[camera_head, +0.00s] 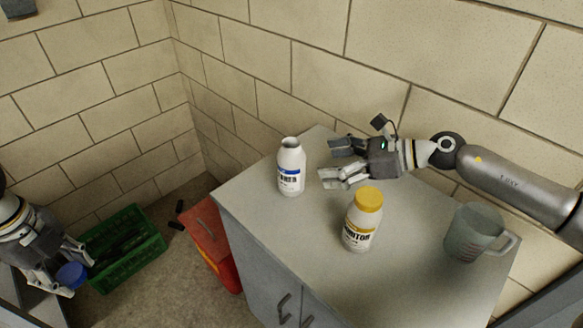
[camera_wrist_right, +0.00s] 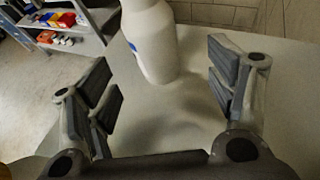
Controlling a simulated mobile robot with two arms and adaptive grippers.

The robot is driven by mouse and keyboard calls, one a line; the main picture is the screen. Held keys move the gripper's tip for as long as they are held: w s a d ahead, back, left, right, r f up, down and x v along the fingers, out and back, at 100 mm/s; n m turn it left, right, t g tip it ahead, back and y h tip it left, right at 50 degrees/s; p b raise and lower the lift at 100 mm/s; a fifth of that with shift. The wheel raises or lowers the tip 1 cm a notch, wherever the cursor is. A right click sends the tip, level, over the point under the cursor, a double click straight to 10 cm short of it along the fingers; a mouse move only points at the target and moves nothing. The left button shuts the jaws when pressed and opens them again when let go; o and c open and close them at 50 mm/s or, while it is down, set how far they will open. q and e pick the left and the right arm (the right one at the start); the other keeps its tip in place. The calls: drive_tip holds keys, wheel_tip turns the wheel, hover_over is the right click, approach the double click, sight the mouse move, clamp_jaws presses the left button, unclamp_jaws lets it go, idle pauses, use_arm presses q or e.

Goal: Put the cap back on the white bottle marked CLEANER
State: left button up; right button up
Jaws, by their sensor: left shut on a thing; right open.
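The white bottle (camera_head: 291,168) with a blue label band stands upright and uncapped on the grey cabinet top; its label is only partly legible. It also shows in the right wrist view (camera_wrist_right: 152,40), standing beyond and between the fingers. My right gripper (camera_head: 338,163) is open and empty, just right of the bottle and apart from it. It also shows in the right wrist view (camera_wrist_right: 165,95). My left gripper (camera_head: 70,278) is shut on a blue cap (camera_head: 71,275) at the lower left, away from the cabinet and well apart from the bottle.
A yellow-capped bottle (camera_head: 362,220) stands in front of my right gripper. A clear jug (camera_head: 474,232) is at the right of the cabinet top (camera_head: 400,290). A green crate (camera_head: 128,240) and a red container (camera_head: 212,240) are on the floor at left. Brick walls stand behind.

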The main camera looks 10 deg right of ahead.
sight(304, 167)
use_arm(q)
wheel_tip(304, 167, up, 2)
drive_tip(key=shift+p, duration=0.7)
use_arm(e)
drive_tip(key=x, duration=0.4)
drive_tip(key=shift+w+a+r, duration=0.1)
drive_tip(key=shift+a, duration=0.15)
drive_tip(key=shift+w+a+f, duration=0.15)
drive_tip(key=shift+a+f, duration=0.1)
drive_tip(key=shift+f, duration=0.05)
use_arm(q)
drive_tip(key=shift+r, duration=0.3)
use_arm(e)
drive_tip(key=shift+a, duration=0.25)
use_arm(q)
drive_tip(key=shift+r+p, duration=0.85)
drive_tip(key=shift+p, duration=0.3)
use_arm(e)
drive_tip(key=x, duration=0.3)
drive_tip(key=shift+a+f, duration=0.2)
drive_tip(key=shift+a, duration=0.2)
drive_tip(key=shift+w+a+f, duration=0.1)
drive_tip(key=shift+a+f, duration=0.25)
drive_tip(key=shift+a, duration=0.05)
drive_tip(key=shift+c, duration=0.3)
